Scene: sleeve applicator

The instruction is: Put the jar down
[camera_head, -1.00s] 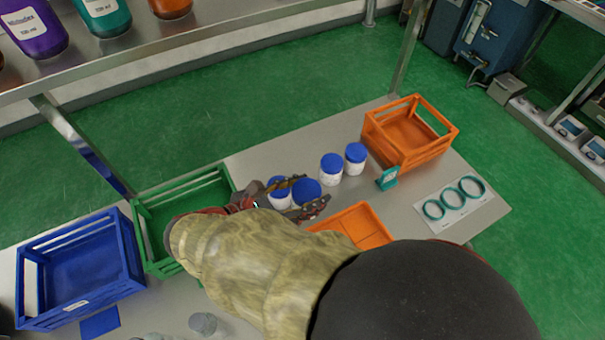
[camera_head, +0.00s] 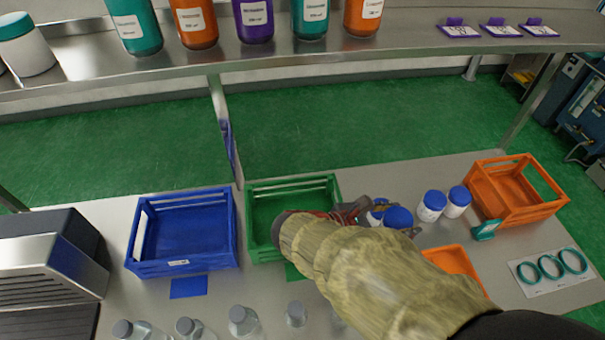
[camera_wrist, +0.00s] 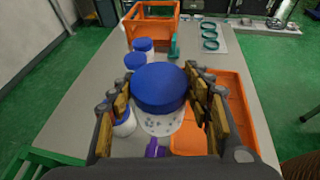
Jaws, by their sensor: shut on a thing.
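My gripper (camera_wrist: 168,108) is shut on a white jar with a blue lid (camera_wrist: 159,87), with one finger pad on each side of it in the wrist view. In the head view the held jar (camera_head: 398,217) shows only its blue lid, and my sleeved arm hides part of my gripper (camera_head: 382,212). From these views I cannot tell whether the jar's base touches the table (camera_head: 430,236). Another blue-lidded jar (camera_wrist: 124,122) stands close on the left of the held one in the wrist view.
Two more blue-lidded jars (camera_head: 432,205) (camera_head: 457,201) stand to the right. An orange crate (camera_head: 515,213), a green crate (camera_head: 262,254) and a blue crate (camera_head: 140,268) stand on the table. An orange tray (camera_wrist: 240,110) lies close to the held jar's right. Clear bottles (camera_head: 243,320) line the front.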

